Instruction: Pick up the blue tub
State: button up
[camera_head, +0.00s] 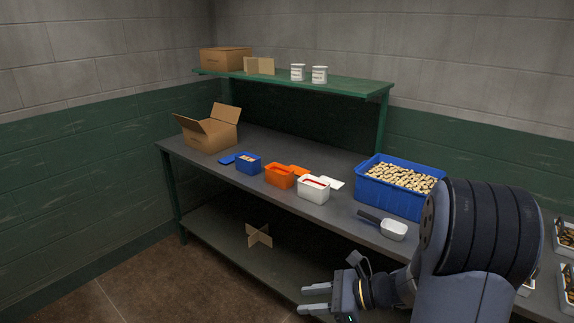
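The small blue tub (247,168) stands on the dark workbench, left of the orange tub, with some light pieces inside it. A flat blue lid (227,160) lies just left of it. A much larger blue bin (385,197), full of tan pieces, stands farther right on the bench. My gripper (305,299) is at the bottom of the view, low in front of the bench and well apart from the blue tub. Its two fingers point left with a gap between them, and it is empty.
An orange tub (279,181) and a white tub (312,195) stand right of the blue tub. A scoop (393,230) lies near the front edge. An open cardboard box (212,137) stands at the left end. A green shelf (345,86) overhangs the back.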

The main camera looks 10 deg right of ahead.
aim_at(249, 163)
jog(key=i+j+z, duration=0.4)
jog(key=i, duration=0.3)
jog(key=i+j+z, duration=0.45)
jog(key=i+j, duration=0.15)
jog(key=j, duration=0.2)
jog(key=i+j, duration=0.3)
jog(key=j, duration=0.15)
jog(key=i+j, duration=0.65)
jog(key=j, duration=0.25)
